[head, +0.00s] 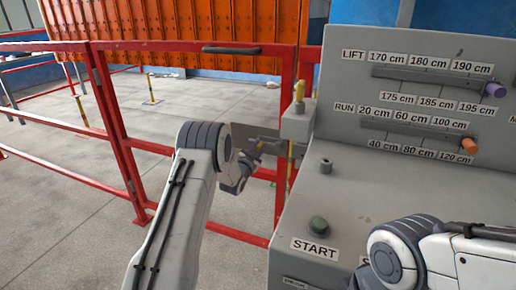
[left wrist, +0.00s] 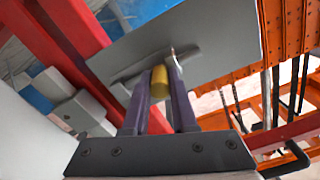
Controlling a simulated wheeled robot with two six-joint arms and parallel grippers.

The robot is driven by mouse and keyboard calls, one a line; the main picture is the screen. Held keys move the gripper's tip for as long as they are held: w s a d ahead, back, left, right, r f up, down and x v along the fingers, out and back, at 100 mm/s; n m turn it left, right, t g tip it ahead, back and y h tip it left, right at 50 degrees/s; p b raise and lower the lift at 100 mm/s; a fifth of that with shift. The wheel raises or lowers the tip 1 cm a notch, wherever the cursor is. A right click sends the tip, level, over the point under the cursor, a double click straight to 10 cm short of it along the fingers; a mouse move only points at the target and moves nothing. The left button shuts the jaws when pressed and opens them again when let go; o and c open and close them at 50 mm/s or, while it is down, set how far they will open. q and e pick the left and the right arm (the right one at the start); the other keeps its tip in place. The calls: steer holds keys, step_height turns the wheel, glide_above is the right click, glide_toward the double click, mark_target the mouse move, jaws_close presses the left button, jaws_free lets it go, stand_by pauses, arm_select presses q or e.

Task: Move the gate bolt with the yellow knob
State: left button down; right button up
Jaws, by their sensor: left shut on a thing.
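The yellow knob (left wrist: 160,84) of the gate bolt sits between the two fingers of my left gripper (left wrist: 160,92) in the left wrist view. The gripper is shut on it. A grey plate (left wrist: 205,42) lies right behind the knob, with a grey bar along it. In the head view my left gripper (head: 252,155) is at the grey plate (head: 246,132) on the red gate, left of the console. There the fingers mostly hide the knob. My right arm enters at lower right; its gripper is out of view.
The grey console (head: 370,200) stands close on the right, with a green START button (head: 318,225), a purple knob (head: 495,89) and an orange knob (head: 470,145) on slots. A yellow-topped post (head: 298,118) rises at its left edge. Red railings (head: 110,130) border open floor.

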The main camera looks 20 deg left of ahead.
mark_target(275, 146)
arm_select(q)
steer(key=d+b, duration=0.2)
steer(key=d, duration=0.3)
steer(key=shift+f, duration=0.1)
steer(key=shift+s+d, duration=0.1)
steer(key=shift+d, duration=0.15)
steer(key=c, duration=0.7)
jaws_free()
steer(key=shift+d, duration=0.2)
steer(key=shift+a, duration=0.15)
steer(key=shift+s, duration=0.1)
steer(key=shift+s+a, duration=0.1)
steer(key=shift+s, duration=0.3)
steer(key=s, duration=0.9)
steer(key=shift+s+a+b, duration=0.1)
steer(key=shift+s+b, duration=0.1)
steer(key=shift+b, duration=0.15)
